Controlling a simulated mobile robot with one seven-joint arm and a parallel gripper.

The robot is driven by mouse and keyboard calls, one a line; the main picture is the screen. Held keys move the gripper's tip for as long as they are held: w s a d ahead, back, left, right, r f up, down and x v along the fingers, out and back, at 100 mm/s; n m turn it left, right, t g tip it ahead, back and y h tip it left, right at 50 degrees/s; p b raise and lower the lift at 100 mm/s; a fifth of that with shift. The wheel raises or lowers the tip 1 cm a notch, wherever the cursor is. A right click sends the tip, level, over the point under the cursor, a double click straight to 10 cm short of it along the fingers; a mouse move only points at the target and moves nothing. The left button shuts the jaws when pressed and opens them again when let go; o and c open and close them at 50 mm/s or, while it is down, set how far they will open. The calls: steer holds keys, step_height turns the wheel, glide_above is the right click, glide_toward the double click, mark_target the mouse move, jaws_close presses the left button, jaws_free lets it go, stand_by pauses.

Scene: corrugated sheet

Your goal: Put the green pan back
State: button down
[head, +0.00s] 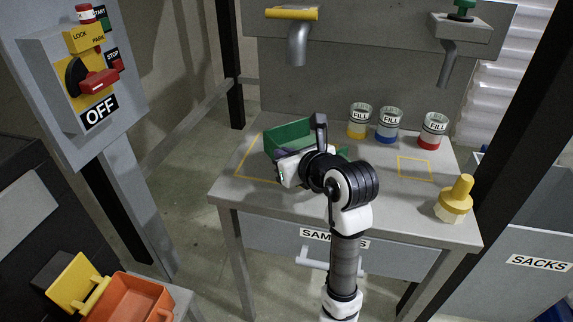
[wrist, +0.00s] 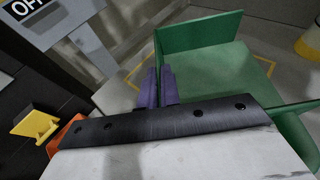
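The green pan (head: 289,135) is at the left of the grey table, over or within a yellow outline (head: 247,160); I cannot tell whether it rests on the top. In the wrist view the pan (wrist: 205,70) shows its floor, a far wall and a right wall. My gripper's two purple fingers (wrist: 160,87) are close together at the pan's left edge and look shut on its left wall.
Yellow, blue (head: 387,126) and red-banded FILL cups stand at the table's back. A smaller yellow outline (head: 414,168) on the right is empty. A yellow-handled brush (head: 455,199) stands front right. An orange bin (head: 131,301) is lower left; the OFF switch post is left.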

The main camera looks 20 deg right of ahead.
steer(key=shift+f, duration=1.25)
steer(key=shift+f, duration=0.1)
steer(key=shift+f+b, duration=0.15)
steer(key=shift+b, duration=0.15)
steer(key=c, duration=1.6)
jaws_free()
steer(key=shift+r, duration=0.25)
steer(key=shift+s+d+r, duration=0.1)
steer(key=shift+s+r, duration=0.05)
steer(key=shift+s, duration=0.1)
steer(key=p+v, duration=0.1)
steer(key=v, duration=1)
steer(key=shift+s+r, duration=0.1)
steer(key=shift+s, duration=0.1)
